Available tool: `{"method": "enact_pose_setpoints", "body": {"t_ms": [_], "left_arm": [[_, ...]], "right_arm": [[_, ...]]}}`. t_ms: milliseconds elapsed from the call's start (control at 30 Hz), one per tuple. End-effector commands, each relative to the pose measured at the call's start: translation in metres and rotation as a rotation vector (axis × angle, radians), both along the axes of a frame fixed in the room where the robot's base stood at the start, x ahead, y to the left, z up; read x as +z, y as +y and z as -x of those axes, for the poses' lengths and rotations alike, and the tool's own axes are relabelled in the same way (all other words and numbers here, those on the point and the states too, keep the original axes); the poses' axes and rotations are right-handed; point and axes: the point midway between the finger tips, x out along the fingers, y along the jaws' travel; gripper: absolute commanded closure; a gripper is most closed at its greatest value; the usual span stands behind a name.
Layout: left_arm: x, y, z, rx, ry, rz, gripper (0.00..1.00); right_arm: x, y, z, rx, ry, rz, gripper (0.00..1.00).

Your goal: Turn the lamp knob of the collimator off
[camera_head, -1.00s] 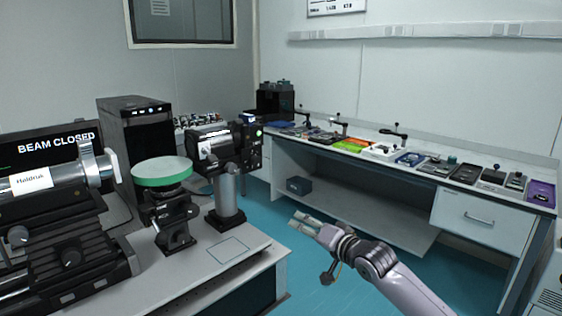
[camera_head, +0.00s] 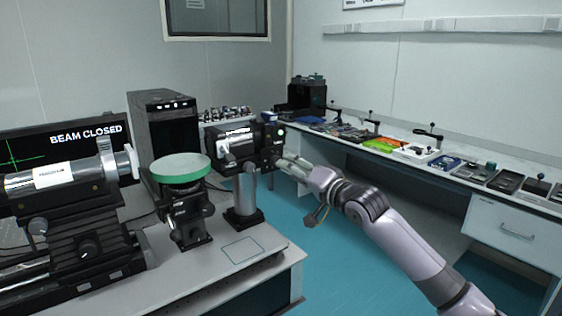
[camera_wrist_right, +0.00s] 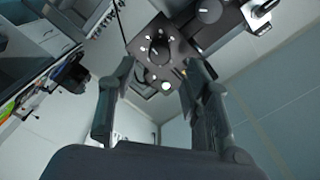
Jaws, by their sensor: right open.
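The collimator (camera_head: 238,147), a black and silver body on a post, stands on the near table in the head view. Its right end face is black with a small pale light. The right wrist view shows a black panel with a round knob (camera_wrist_right: 159,49), marks around it and a lit green lamp (camera_wrist_right: 165,86). My right gripper (camera_head: 285,164) is beside and slightly below the collimator's right end. In the right wrist view its fingers (camera_wrist_right: 160,72) are apart, with the panel beyond and between them. They appear empty; contact with the knob cannot be told. My left gripper is out of view.
A green-topped round stage (camera_head: 180,168) stands left of the collimator. A large instrument (camera_head: 70,190) and a "BEAM CLOSED" screen (camera_head: 88,135) are further left. A black computer tower (camera_head: 165,130) stands behind. A second knob (camera_wrist_right: 208,11) shows above the panel. Open floor lies right of the table.

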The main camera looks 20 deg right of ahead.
Motion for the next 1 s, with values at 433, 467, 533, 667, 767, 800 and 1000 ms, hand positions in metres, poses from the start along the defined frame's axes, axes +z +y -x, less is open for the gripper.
{"method": "enact_pose_setpoints", "body": {"t_ms": [433,467,533,667,767,800,1000], "left_arm": [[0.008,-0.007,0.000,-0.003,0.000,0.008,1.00],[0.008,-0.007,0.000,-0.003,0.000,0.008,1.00],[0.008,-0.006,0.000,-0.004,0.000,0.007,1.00],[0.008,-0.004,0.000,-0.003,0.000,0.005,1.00],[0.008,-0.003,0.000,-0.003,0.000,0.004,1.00],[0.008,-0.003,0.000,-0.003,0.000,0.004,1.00],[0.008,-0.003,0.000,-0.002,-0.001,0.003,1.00]], "right_arm": [[0.000,0.018,-0.050,0.000,-0.001,-0.001,0.55],[0.001,0.018,-0.050,0.000,-0.001,-0.001,0.55],[0.000,0.019,-0.052,0.000,-0.001,0.000,0.55],[0.000,0.019,-0.052,0.000,-0.001,0.000,0.55],[0.000,0.018,-0.052,-0.001,-0.001,0.000,0.55],[0.000,0.018,-0.052,-0.001,-0.001,0.000,0.58],[0.000,0.018,-0.052,-0.001,-0.001,0.000,0.72]]}}
